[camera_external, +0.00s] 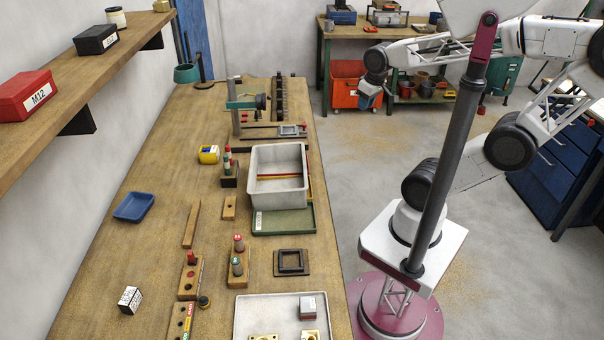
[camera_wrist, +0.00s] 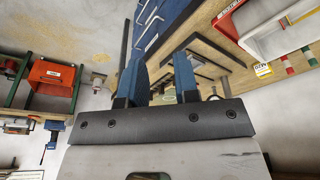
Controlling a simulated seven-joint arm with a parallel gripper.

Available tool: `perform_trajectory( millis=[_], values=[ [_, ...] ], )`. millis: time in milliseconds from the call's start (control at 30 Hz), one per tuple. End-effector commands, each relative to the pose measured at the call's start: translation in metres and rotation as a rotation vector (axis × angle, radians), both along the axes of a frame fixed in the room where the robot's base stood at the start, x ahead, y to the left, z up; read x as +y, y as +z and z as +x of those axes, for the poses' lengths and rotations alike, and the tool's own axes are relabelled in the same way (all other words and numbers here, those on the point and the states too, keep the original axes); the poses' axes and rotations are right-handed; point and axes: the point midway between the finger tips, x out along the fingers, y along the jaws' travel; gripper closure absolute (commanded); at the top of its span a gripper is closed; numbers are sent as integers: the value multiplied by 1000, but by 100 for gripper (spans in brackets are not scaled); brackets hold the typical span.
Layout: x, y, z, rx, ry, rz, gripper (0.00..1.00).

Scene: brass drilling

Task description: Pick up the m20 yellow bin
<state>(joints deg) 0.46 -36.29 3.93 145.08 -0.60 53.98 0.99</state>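A small yellow bin (camera_external: 208,154) with a white label stands on the long wooden bench, left of the grey tray. Its label is too small to read. A yellow, white-labelled thing, likely the same bin, shows at the right of the wrist view (camera_wrist: 263,70). My gripper (camera_external: 370,96) hangs in the air right of the bench, far from the bin. In the wrist view its two blue fingers (camera_wrist: 160,72) stand apart with nothing held between them.
A post with red and green pieces (camera_external: 228,166) stands close to the bin. A blue dish (camera_external: 134,207) lies nearer. A wall shelf (camera_external: 85,70) holds a red M12 box (camera_external: 27,96).

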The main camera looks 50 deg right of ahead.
Motion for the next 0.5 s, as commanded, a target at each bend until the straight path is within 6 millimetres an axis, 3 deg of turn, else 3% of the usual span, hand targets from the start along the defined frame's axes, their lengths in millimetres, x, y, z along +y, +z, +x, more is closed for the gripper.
perform_trajectory(
  millis=[33, 400, 500],
  values=[
    [0, 0, 0, 0, 0, 0, 63],
    [0, 0, 0, 0, 0, 0, 8],
    [0, 0, 0, 0, 0, 0, 8]
  ],
)
